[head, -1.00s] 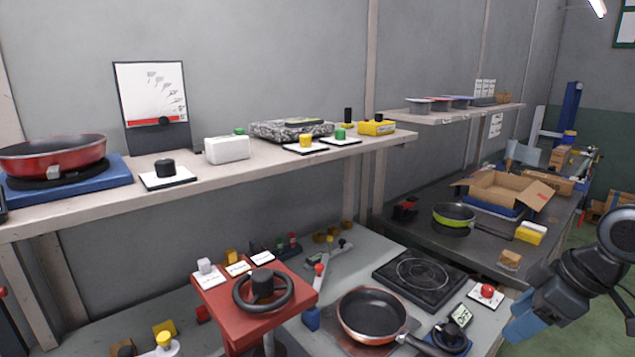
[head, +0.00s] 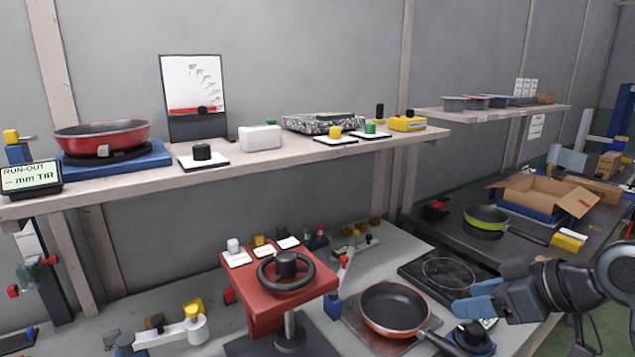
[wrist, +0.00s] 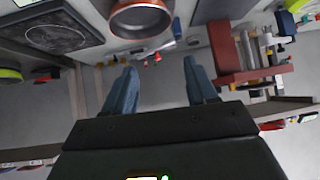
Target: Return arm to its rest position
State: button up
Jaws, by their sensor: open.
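My gripper (head: 470,302) is at the lower right of the head view, in front of the black hot plate (head: 440,268), which it partly covers. In the wrist view my gripper (wrist: 158,85) shows two blue fingers spread wide apart with nothing between them. The orange-rimmed pan (head: 392,308) sits on the bench left of my gripper. It also shows at the top of the wrist view (wrist: 140,20), beyond the fingertips.
A red stand with a black handwheel (head: 286,272) rises left of the pan. A shelf (head: 300,158) above the bench holds a red pan (head: 102,137) on a blue base. A green pan (head: 486,217) and an open cardboard box (head: 545,193) are on the right-hand bench.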

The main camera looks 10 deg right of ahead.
jog(key=w+a+m+t+y+b, duration=0.1)
jog(key=w+a+m+t, duration=0.15)
jog(key=a, duration=0.65)
jog(key=s+a+f+m+t+h+b, duration=0.35)
jog(key=s+a+f+m, duration=0.35)
jog(key=s+a+f, duration=0.25)
jog(key=s+d+f+n+h+b, duration=0.15)
jog(key=s+f, duration=0.25)
jog(key=s, duration=0.7)
jog(key=s+f+h+b, duration=0.1)
jog(key=s+f+h, duration=0.15)
jog(key=s, duration=0.85)
jog(key=s+d+r+n+y+b, duration=0.1)
jog(key=s+d+n+y, duration=0.1)
jog(key=s, duration=0.5)
jog(key=shift+s+d+r+n, duration=0.4)
jog(key=shift+d+n, duration=0.2)
jog(key=shift+d, duration=0.1)
jog(key=shift+f, duration=0.1)
